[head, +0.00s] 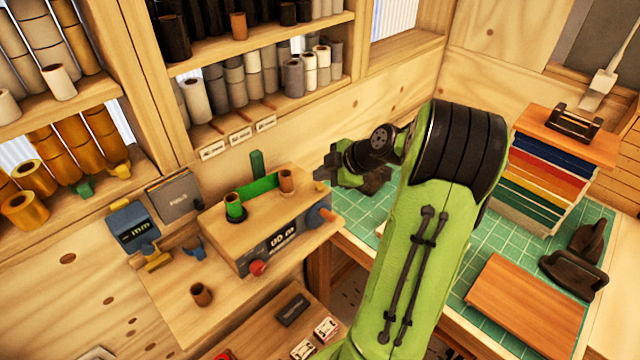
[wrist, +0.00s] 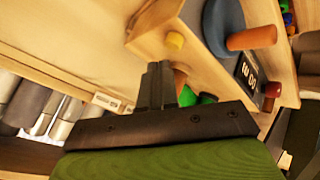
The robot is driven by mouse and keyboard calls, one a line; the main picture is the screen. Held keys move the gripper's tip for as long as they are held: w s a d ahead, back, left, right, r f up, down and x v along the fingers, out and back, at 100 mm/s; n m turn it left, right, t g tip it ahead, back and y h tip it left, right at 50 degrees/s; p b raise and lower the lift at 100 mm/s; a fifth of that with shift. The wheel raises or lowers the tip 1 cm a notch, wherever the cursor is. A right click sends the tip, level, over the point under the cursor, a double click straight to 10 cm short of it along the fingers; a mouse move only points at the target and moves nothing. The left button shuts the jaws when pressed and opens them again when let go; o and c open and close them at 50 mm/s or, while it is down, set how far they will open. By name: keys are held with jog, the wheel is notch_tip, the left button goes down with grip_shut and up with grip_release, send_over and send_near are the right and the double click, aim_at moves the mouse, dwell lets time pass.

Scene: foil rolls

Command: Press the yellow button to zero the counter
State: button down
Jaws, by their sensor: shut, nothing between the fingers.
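The yellow button (wrist: 175,41) is a small round knob on a wooden face of the counter box, seen in the wrist view. My gripper (head: 322,173) is at the right end of the box in the head view. In the wrist view its dark fingers (wrist: 158,72) are together and empty, apparently apart from the button, which appears just beyond their tips.
The wooden counter box (head: 228,222) carries a blue wheel (wrist: 222,28) with an orange handle (wrist: 250,38), close to the button. A red knob (head: 258,268) is on its front, a green roll (head: 255,193) on top. Shelves of rolls stand behind; a green mat (head: 515,225) lies right.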

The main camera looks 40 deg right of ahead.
aim_at(323, 191)
notch_tip(323, 191, up, 5)
jog(key=p, duration=0.3)
dwell(0.4)
dwell(0.5)
jog(key=s+a+r+m+g+h+b, duration=0.1)
jog(key=s+a+r+m+g, duration=0.1)
jog(key=a, duration=0.7)
jog(key=s+a+r+m+g, duration=0.1)
jog(key=a+r+m, duration=0.1)
jog(key=a, duration=0.7)
jog(key=s+a+m, duration=0.3)
jog(key=s+a, duration=0.1)
jog(key=s, duration=0.4)
jog(key=s+a+m+h+b, duration=0.1)
jog(key=s+a+m, duration=0.3)
jog(key=s, duration=0.4)
jog(key=shift+a+f+m, duration=0.15)
jog(key=shift+f+m, duration=0.15)
jog(key=shift+f, duration=0.15)
